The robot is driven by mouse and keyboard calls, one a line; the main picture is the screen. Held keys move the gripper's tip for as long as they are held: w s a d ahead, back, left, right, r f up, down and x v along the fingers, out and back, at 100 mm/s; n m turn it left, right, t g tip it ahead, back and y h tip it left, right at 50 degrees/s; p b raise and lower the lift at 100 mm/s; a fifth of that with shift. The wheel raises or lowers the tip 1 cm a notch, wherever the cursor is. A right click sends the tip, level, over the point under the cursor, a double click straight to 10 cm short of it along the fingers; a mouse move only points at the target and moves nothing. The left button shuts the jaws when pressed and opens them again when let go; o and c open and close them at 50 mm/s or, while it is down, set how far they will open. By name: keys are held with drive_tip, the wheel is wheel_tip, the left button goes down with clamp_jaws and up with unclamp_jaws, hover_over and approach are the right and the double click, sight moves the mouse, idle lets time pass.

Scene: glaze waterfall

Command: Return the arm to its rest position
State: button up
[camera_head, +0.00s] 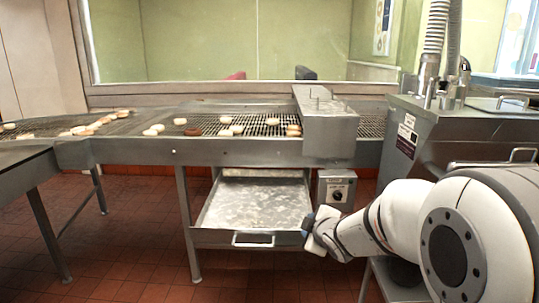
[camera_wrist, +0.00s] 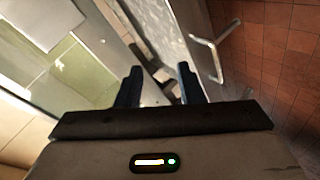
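My white arm reaches in from the right side of the head view. My gripper (camera_head: 312,228) is at the right front corner of the pulled-out metal tray (camera_head: 222,238), close to its edge; I cannot tell if it touches. In the wrist view my gripper (camera_wrist: 160,85) shows two dark fingers spread apart with nothing held between them. The tray's handle (camera_wrist: 207,55) shows to the right of the fingers there, and it also shows at the tray's front in the head view (camera_head: 253,240).
A conveyor (camera_head: 240,145) with several doughnuts (camera_head: 224,132) runs across behind the tray. A metal hood (camera_head: 328,125) spans it. A control box with a knob (camera_head: 336,190) hangs right of the tray. A large steel machine (camera_head: 435,140) stands at right. Red tile floor (camera_head: 130,240) is clear at left.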

drive_tip(key=s+d+r+m+g+h+p, duration=0.2)
drive_tip(key=s+d+r+m+p, duration=0.25)
drive_tip(key=s+r, duration=0.2)
drive_tip(key=s+r+m+g+p, duration=0.3)
drive_tip(key=s+r+m+p, duration=0.2)
drive_tip(key=s, duration=0.6)
drive_tip(key=s+r+m+g+p, duration=0.4)
drive_tip(key=s+r+p, duration=0.3)
drive_tip(key=s, duration=0.5)
drive_tip(key=shift+m+g+h+p, duration=0.3)
drive_tip(key=shift+m+p, duration=0.25)
drive_tip(key=shift+p, duration=0.5)
